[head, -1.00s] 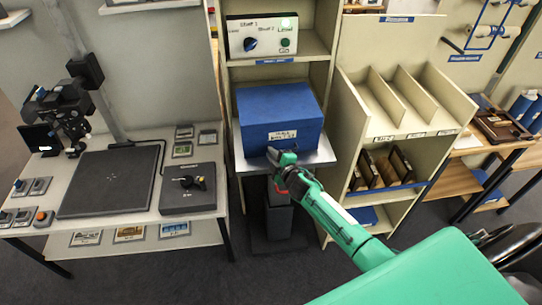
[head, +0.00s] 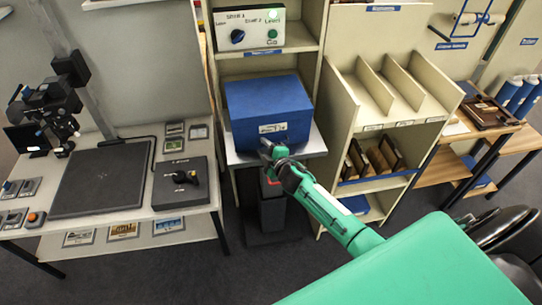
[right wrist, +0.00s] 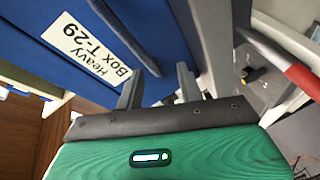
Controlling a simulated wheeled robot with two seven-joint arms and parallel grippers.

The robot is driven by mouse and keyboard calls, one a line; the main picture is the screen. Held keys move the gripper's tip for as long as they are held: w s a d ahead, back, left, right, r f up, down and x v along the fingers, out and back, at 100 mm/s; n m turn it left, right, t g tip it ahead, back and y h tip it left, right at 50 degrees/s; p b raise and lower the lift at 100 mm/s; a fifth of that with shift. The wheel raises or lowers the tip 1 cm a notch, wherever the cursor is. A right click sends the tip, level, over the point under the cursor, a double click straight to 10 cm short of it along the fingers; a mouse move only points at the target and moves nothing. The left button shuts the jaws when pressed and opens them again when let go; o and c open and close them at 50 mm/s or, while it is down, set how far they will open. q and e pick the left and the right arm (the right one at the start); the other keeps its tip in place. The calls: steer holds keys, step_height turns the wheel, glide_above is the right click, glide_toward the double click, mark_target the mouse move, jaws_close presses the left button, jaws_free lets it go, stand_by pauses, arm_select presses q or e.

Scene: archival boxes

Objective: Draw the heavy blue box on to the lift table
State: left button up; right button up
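The heavy blue box (head: 262,96) is in the middle bay of the shelf unit, with its front part over the grey top of the lift table (head: 317,144). I cannot tell how much of it rests on the table. My right gripper (head: 266,150) is at the lower front of the box. In the right wrist view, the box's label (right wrist: 88,48) reads "Heavy Box T-29". There the right gripper (right wrist: 160,88) has its fingers apart, with the end of a dark blue handle bar (right wrist: 125,35) near the gap between them. My left gripper is not in view.
Above the box is a control panel (head: 250,30) with a blue dial, a green button and a lit green lamp. A table (head: 30,228) with a dark mat and camera stand is at left. A divided rack (head: 395,105) stands close at right.

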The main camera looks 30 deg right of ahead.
steer(key=s+d+r+b, duration=0.1)
steer(key=s+r+b, duration=0.1)
steer(key=s, duration=1.1)
steer(key=shift+s, duration=0.2)
steer(key=shift+d+f, duration=0.1)
steer(key=s+d+f+m+g+h, duration=0.15)
steer(key=s+f, duration=0.35)
steer(key=f, duration=0.5)
steer(key=s+f+m+g, duration=0.3)
steer(key=s+f, duration=0.1)
steer(key=f, duration=0.7)
steer(key=s+d+f+m+g, duration=0.1)
steer(key=s+f+m+g, duration=0.3)
steer(key=f, duration=0.6)
steer(key=s+a+f+m+g, duration=0.1)
steer(key=s+f, duration=0.5)
steer(key=s, duration=0.6)
steer(key=s+a+f+m+g, duration=0.1)
steer(key=s+a+f+g, duration=0.2)
steer(key=s+f, duration=0.4)
steer(key=s+a+f+m+g, duration=0.1)
steer(key=s+f, duration=0.6)
steer(key=s, duration=1)
steer(key=a+g, duration=0.1)
steer(key=a, duration=0.1)
steer(key=shift+a+f+m+g, duration=0.25)
steer(key=shift+a+m+g, duration=0.05)
steer(key=shift+m+g, duration=0.05)
